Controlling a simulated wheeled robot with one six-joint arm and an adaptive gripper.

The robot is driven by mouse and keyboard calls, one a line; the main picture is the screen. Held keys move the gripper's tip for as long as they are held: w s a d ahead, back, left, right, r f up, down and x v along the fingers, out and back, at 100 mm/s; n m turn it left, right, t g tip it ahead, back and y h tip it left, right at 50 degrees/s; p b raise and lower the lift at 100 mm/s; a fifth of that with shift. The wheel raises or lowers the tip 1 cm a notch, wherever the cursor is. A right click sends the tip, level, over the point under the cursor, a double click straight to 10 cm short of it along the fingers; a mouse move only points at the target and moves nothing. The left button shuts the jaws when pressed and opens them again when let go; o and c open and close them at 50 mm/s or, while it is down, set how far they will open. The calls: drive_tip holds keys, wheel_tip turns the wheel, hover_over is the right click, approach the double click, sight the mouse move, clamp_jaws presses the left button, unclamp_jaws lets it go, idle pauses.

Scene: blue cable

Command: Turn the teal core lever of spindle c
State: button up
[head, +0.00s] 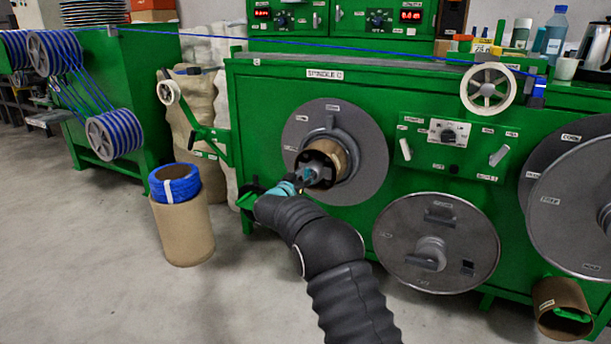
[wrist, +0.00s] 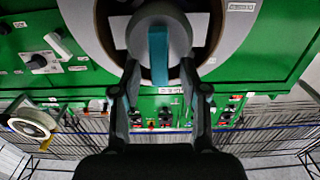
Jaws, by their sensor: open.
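The teal core lever (wrist: 158,55) shows in the wrist view as a flat upright bar on the round grey hub (wrist: 178,35). My gripper (wrist: 159,72) is open, with one finger on each side of the lever and a visible gap to both. In the head view my gripper (head: 303,183) is at the hub of spindle C, in front of the brown core (head: 345,158) and the large grey disc (head: 368,150). The lever is mostly hidden there behind my gripper. A label reading spindle C (head: 325,74) is on the green machine above.
A control panel (head: 455,148) with a knob and switches is right of the disc. A second grey disc (head: 470,255) leans below it. A blue cable (head: 350,50) runs above the machine. A brown drum (head: 183,230) with blue coil stands left on open floor.

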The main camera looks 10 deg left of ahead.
drive_tip(key=shift+w+d, duration=0.1)
drive_tip(key=shift+w, duration=0.3)
clamp_jaws()
drive_tip(key=shift+s+d+f+m+b, duration=0.1)
drive_tip(key=shift+d+f+m+b, duration=0.2)
drive_tip(key=shift+m+b, duration=2)
drive_tip(key=shift+s+d+f+m+b, duration=0.25)
drive_tip(key=shift+m+b, duration=0.65)
drive_tip(key=shift+m, duration=2.75)
drive_tip(key=shift+d+f+m+b, duration=0.4)
drive_tip(key=shift+m+b, duration=1.2)
drive_tip(key=shift+m, duration=1.35)
